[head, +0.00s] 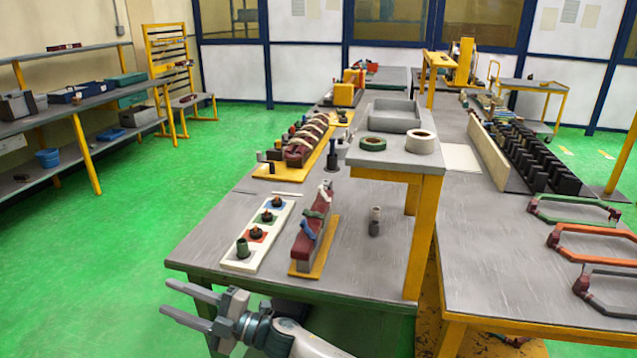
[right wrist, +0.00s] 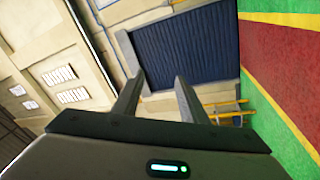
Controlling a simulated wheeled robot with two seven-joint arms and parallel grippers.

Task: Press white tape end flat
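A maroon block (head: 311,232) stands on a yellow base plate on the front table. It carries a white band or piece (head: 326,191) at its far end, a dark green one (head: 315,213) and a blue one (head: 306,228). Whether the white one has a loose end is too small to tell. A white tape roll (head: 422,142) lies on the raised shelf beside a green tape roll (head: 373,143). My right gripper (head: 166,297) is open and empty off the table's front left edge, fingers pointing left. Its fingers also show apart in the right wrist view (right wrist: 155,90). My left gripper is not in view.
A white strip (head: 239,264) with several coloured spots and dark parts lies left of the maroon block. The yellow-legged raised shelf (head: 436,163) overhangs the table. Handled frames (head: 580,243) lie on the right table.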

